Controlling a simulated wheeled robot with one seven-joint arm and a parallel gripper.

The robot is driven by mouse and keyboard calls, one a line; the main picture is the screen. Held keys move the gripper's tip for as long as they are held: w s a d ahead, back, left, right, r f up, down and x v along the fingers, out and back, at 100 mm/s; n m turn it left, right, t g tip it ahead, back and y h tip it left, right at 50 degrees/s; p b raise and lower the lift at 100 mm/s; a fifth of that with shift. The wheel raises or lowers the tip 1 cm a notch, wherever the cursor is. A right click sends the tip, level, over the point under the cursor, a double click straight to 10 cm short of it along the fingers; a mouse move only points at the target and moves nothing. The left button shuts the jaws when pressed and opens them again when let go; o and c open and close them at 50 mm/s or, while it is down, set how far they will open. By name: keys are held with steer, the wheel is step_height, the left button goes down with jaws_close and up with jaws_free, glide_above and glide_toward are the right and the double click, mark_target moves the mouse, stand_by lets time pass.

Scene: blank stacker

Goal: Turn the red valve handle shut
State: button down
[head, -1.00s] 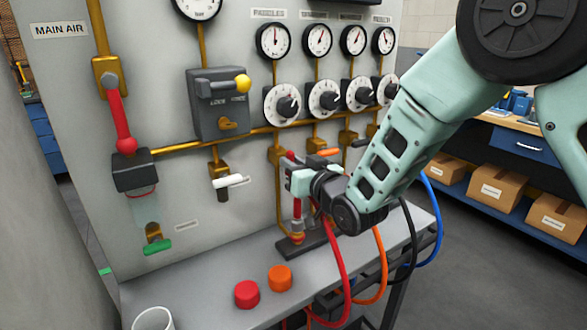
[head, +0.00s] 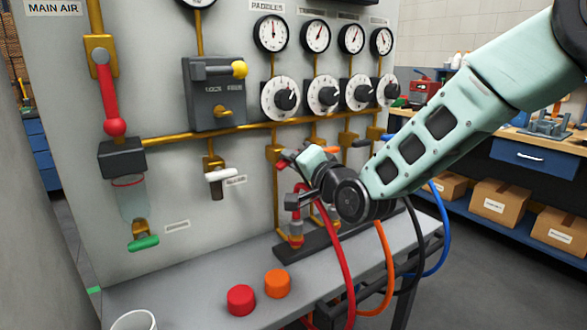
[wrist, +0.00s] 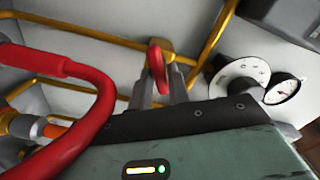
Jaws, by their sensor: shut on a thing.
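The red valve handle (head: 283,163) sits on the leftmost of the row of small brass valves (head: 276,152) low on the grey panel. Only a short red end of it shows in the head view. In the wrist view the handle (wrist: 158,66) stands between the fingertips, in front of a brass fitting. My gripper (head: 292,168) is shut on the handle, with its body tilted down to the right. It also shows in the wrist view (wrist: 162,80). The rest of the handle is hidden by my gripper.
A red hose (head: 342,255) loops close to my gripper and fills the left of the wrist view. Orange (head: 384,265) and blue hoses hang further right. Red (head: 240,299) and orange caps (head: 277,284) stand on the bench. A red lever (head: 107,90) is on the far left.

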steer(key=m, duration=0.3)
steer(key=m+b, duration=0.1)
steer(key=m, duration=0.1)
steer(key=shift+f+m+b, duration=0.2)
steer(key=shift+m+b, duration=0.1)
steer(key=shift+m, duration=0.1)
steer(key=shift+d, duration=0.1)
stand_by(0.3)
steer(key=c, duration=1.4)
jaws_free()
steer(key=shift+c, duration=0.2)
steer(key=v, duration=1.7)
steer(key=shift+s+d, duration=0.1)
steer(key=shift+s, duration=0.05)
